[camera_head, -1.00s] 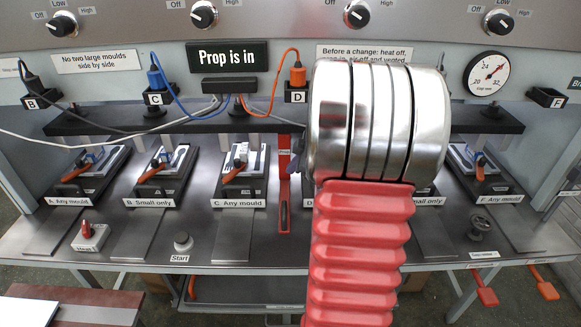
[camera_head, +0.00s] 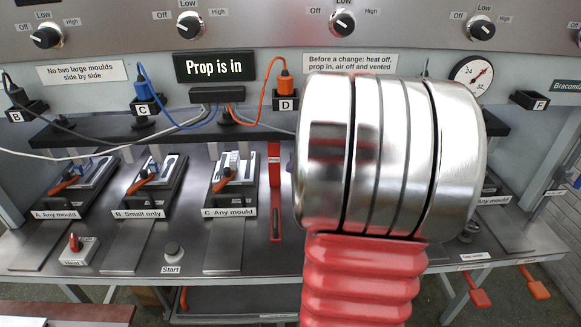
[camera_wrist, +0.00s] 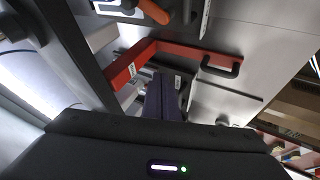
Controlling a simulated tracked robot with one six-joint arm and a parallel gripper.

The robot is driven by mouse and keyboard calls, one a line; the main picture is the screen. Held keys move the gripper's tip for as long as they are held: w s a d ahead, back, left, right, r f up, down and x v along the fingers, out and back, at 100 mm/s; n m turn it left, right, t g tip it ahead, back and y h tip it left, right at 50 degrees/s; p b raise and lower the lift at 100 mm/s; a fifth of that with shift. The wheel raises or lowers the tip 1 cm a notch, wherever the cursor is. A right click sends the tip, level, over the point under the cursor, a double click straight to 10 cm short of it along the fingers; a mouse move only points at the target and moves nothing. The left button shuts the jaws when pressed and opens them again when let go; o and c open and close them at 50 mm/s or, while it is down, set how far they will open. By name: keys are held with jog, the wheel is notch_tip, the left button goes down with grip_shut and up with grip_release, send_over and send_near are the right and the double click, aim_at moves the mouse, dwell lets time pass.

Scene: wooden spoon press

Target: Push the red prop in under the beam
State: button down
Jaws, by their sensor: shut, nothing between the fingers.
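The red prop (camera_head: 274,190) stands between the C station and my arm, its top at the dark beam (camera_head: 75,133) and its slotted foot running forward on the bench. In the wrist view the red prop (camera_wrist: 190,50) is a bent red bar with a black handle (camera_wrist: 222,68) at its right end. My gripper (camera_wrist: 163,82) is shut and empty, its dark fingers close beside the prop; I cannot tell if they touch it. In the head view my arm hides my gripper. The sign (camera_head: 221,66) reads "Prop is in".
Moulds stand on the A, B and C stations, with the C mould (camera_head: 233,172) closest to the prop. A heat switch (camera_head: 76,249) and a start button (camera_head: 173,253) are at the bench front. Blue, orange and white cables cross by the beam. My arm hides stations D and E.

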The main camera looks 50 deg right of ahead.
jog(key=s+a+r+m+g+y, duration=0.1)
jog(key=a+m, duration=0.2)
jog(key=a, duration=0.9)
jog(key=s+a+r+m+g, duration=0.1)
jog(key=a+r+m, duration=0.15)
jog(key=a, duration=0.95)
jog(key=s+a+m, duration=0.2)
jog(key=s+a, duration=0.8)
jog(key=a, duration=0.4)
jog(key=shift+a+f, duration=0.15)
jog(key=shift+a, duration=0.15)
